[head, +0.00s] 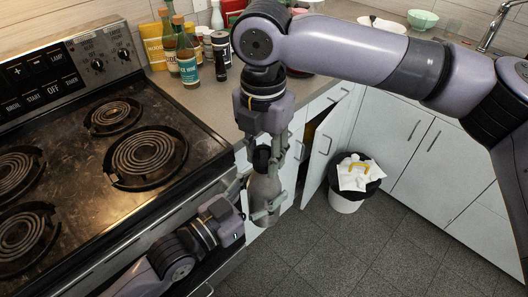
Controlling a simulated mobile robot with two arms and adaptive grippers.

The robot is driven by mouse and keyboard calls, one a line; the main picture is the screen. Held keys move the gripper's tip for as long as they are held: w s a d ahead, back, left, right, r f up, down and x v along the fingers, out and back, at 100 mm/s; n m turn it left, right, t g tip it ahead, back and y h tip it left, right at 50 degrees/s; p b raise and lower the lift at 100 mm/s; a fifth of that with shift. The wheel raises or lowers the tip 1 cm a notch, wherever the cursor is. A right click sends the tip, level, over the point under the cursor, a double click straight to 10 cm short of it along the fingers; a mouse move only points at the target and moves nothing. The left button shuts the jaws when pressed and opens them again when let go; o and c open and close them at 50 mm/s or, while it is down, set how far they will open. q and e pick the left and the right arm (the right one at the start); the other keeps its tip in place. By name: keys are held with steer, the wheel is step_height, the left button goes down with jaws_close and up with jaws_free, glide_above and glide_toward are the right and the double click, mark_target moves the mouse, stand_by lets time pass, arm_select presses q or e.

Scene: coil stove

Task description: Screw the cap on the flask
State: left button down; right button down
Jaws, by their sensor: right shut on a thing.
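A grey flask (264,187) is upright in the air in front of the stove and counter, above the floor. A black cap (262,158) is at its top; I cannot tell whether it is seated on the neck. My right gripper (275,158) reaches down from above and is shut on the cap, its fingers partly hiding it. My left gripper (260,204) comes from the lower left, with its fingers around the flask's body. The flask hides part of these fingers, so I cannot tell how firmly they close on it.
The coil stove (195,165) is at the left, its edge close to my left gripper. Bottles and jars (187,58) stand on the counter behind. A cabinet door (322,150) is ajar right of the flask. A white bin (346,203) stands on the floor (350,255), which is otherwise clear.

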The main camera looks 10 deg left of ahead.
mark_target(263, 145)
steer(key=m, duration=1.2)
steer(key=shift+m, duration=0.3)
steer(key=m, duration=0.6)
steer(key=shift+a, duration=0.1)
steer(key=m, duration=0.5)
steer(key=c, duration=1.1)
jaws_free()
steer(key=shift+r, duration=2.25)
